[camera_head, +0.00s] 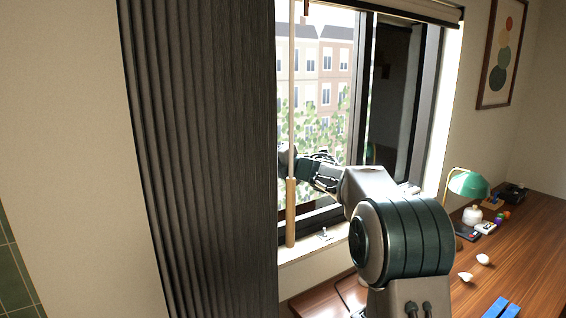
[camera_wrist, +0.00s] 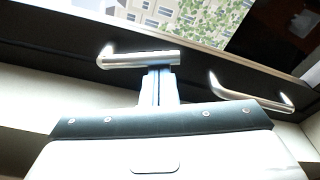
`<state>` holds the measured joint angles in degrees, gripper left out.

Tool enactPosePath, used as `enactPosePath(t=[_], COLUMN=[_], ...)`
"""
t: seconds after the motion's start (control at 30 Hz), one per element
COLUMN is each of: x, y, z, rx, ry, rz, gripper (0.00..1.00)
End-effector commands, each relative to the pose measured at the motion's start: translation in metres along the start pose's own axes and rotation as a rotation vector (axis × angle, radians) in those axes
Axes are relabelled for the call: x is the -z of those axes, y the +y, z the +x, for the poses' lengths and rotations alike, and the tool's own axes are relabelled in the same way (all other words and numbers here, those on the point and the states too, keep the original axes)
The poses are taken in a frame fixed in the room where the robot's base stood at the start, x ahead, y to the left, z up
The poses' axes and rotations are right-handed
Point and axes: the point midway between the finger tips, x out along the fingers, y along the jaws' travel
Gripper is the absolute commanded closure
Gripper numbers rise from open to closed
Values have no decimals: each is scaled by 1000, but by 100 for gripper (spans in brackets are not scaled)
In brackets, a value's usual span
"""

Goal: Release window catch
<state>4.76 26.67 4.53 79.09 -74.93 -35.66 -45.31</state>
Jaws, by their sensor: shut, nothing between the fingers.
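In the wrist view, my gripper (camera_wrist: 160,72) is shut and empty, its narrow fingers pointing at the dark window frame. A silver bar handle (camera_wrist: 135,59) with a bent left end lies right at the fingertips; I cannot tell whether they touch. A second bent silver handle (camera_wrist: 252,96) is on the frame to the right. Neither is clearly marked as the catch. The catch cannot be made out there.
A dark pleated curtain (camera_head: 200,150) covers the window's left side. A blind wand (camera_head: 291,205) with a wooden grip hangs beside the arm. The sill (camera_head: 330,240) holds a small metal item. A wooden desk (camera_head: 525,255) with a green lamp (camera_head: 468,184) and small objects stands at the right.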

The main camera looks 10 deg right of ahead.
Motion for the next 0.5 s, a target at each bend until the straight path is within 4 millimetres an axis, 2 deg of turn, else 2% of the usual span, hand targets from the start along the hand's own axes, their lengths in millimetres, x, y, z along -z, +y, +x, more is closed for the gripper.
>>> enactPosePath(t=[0.17,0.5], x=[2,-17], y=[1,2], z=[5,2], rx=[16,59], ry=[15,12], rz=[-171,-492], gripper=[100,100])
